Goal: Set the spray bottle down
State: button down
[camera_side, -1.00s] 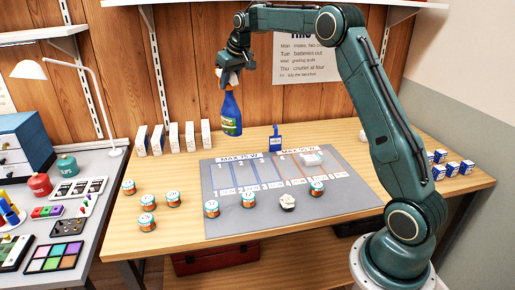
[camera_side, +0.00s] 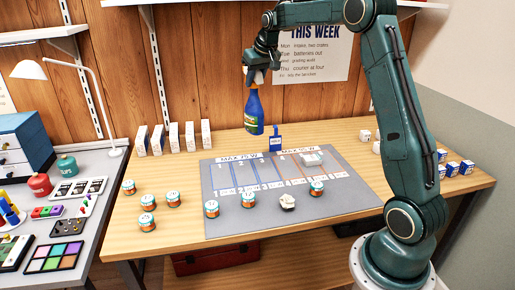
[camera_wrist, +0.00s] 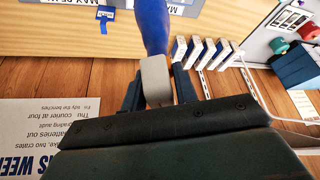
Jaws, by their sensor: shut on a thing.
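The spray bottle (camera_side: 254,112) is blue with a green and yellow label and a pale top. It hangs upright in the side view, in front of the wooden wall and above the back of the table. My gripper (camera_side: 257,78) is shut on its top. In the wrist view my gripper (camera_wrist: 158,92) has its fingers on either side of the bottle's pale head, and the blue bottle body (camera_wrist: 152,28) extends away from it. The bottle's base appears just above the small blue sign in the side view; its exact height cannot be told.
The grey mat (camera_side: 225,228) with numbered lanes covers the table's middle. Several white boxes (camera_side: 173,138) stand at the back left. A small blue sign (camera_side: 275,142) stands behind the mat. Several tins (camera_side: 147,202) are at the front left. Small blue-white boxes (camera_side: 467,167) sit at the right.

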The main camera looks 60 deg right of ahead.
aim_at(255, 126)
notch_tip(255, 126, down, 13)
jog(key=shift+r, duration=0.2)
jog(key=shift+f, duration=0.15)
jog(key=shift+f, duration=2.2)
jog(key=c, duration=1.1)
grip_release()
